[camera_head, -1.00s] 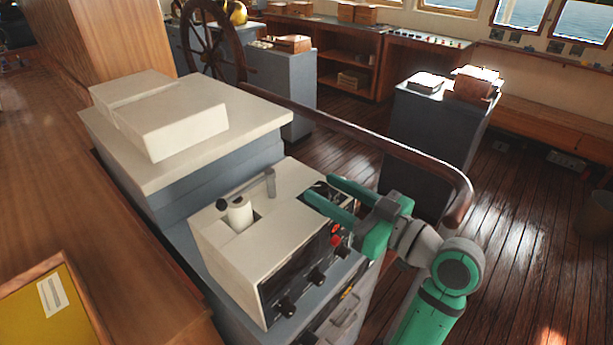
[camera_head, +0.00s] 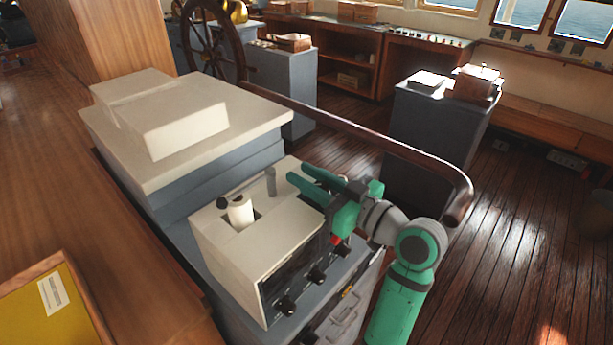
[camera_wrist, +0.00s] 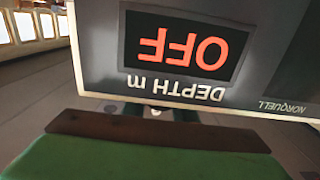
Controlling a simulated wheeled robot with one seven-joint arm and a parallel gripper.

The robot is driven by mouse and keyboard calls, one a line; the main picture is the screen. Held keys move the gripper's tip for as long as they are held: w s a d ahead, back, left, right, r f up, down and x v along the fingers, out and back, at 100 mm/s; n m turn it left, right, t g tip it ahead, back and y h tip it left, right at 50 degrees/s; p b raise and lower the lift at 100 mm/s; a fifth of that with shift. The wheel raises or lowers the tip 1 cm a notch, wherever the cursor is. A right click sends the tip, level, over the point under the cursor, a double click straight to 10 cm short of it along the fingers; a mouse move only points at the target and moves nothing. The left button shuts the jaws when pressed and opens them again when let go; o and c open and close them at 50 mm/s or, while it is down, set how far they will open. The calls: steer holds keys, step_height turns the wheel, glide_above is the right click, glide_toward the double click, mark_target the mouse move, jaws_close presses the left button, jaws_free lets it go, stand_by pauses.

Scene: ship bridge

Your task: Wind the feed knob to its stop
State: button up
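A cream recorder box (camera_head: 250,245) stands on the grey cabinet, with a white paper roll (camera_head: 240,213) in its top. A short grey post (camera_head: 270,181) stands on the top near the back edge; I cannot tell whether it is the feed knob. Black knobs (camera_head: 285,307) and a red one (camera_head: 336,240) line the front panel, partly behind my gripper. My gripper (camera_head: 297,172) reaches over the box's right end, fingers apart and empty, tips just right of the post. The wrist view shows an upside-down depth display (camera_wrist: 185,47) reading OFF, close ahead of my gripper.
A dark handrail (camera_head: 400,150) curves behind and right of my arm. A raised cream-topped console (camera_head: 240,115) stands behind the box. A wooden counter (camera_head: 110,235) runs along the left. Open plank floor (camera_head: 520,240) lies to the right.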

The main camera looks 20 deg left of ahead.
mark_target(321, 180)
steer(key=shift+t, duration=0.3)
steer(key=m+t+h, duration=0.1)
steer(key=t, duration=0.1)
steer(key=w+m+t+h, duration=0.1)
steer(key=m+t+h, duration=0.1)
steer(key=d+m+t+h, duration=0.1)
steer(key=m+t, duration=0.1)
steer(key=shift+w+h, duration=0.15)
steer(key=shift+h, duration=0.25)
steer(key=shift+w+d+m+t+h, duration=0.15)
steer(key=shift+d+m+t+h, duration=0.05)
steer(key=shift+m+t+h, duration=0.5)
steer(key=shift+w+d+m+t+h, duration=0.15)
steer(key=shift+m+t+h, duration=0.35)
steer(key=shift+m+h, duration=0.3)
steer(key=shift+w+d+m+t+h, duration=0.2)
steer(key=shift+m+t+h, duration=0.4)
steer(key=shift+h, duration=0.3)
steer(key=shift+d+h, duration=0.1)
steer(key=shift+h, duration=0.2)
steer(key=o, duration=1)
steer(key=shift+o, duration=0.2)
